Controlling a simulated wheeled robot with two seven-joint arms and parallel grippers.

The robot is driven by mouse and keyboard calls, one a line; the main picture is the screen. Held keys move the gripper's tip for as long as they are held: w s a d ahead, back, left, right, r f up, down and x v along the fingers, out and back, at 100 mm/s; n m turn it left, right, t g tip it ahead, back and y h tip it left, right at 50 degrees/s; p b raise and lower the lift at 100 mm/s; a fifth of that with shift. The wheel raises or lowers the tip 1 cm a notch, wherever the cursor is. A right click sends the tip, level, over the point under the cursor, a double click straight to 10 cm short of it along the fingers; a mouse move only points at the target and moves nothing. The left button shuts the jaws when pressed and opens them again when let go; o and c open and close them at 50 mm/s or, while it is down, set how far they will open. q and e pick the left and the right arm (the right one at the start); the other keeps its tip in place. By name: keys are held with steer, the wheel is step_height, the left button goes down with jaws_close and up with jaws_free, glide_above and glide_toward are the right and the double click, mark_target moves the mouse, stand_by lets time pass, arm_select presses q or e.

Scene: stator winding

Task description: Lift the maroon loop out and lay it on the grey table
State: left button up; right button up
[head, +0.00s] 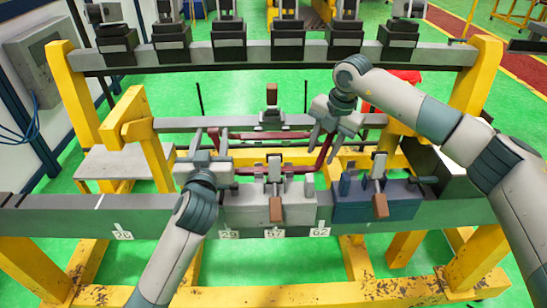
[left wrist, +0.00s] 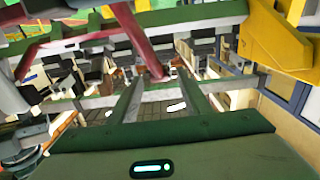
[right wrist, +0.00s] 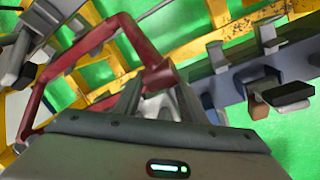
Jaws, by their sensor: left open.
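The maroon loop (head: 324,150), a thin rectangular frame, spans the space between my grippers, behind the front beam. In the right wrist view its bar and corner (right wrist: 157,74) reach the tips of my right gripper (head: 326,130). I cannot tell whether those fingers press on it. My left gripper (head: 203,150) is open at the loop's left end. In the left wrist view a maroon bar (left wrist: 143,45) ends near and between its fingertips. Parts of the loop are hidden by the clamps and grippers. The grey table (head: 105,168) stands left of my left gripper.
A grey clamp block (head: 240,208) and a blue-grey one (head: 360,207) sit on the green front beam. A dark clamp (head: 271,116) stands on the middle rail. Yellow posts (head: 150,130) flank the loop. A rear rail carries several dark clamps (head: 287,45).

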arm_select(q)
steer(key=shift+w, duration=1.3)
arm_select(e)
steer(key=shift+w+a+f, duration=0.1)
steer(key=shift+a+f, duration=0.05)
steer(key=shift+f, duration=0.5)
steer(key=shift+w+a+f, duration=0.1)
steer(key=shift+f, duration=0.5)
arm_select(q)
jaws_close()
arm_select(e)
jaws_close()
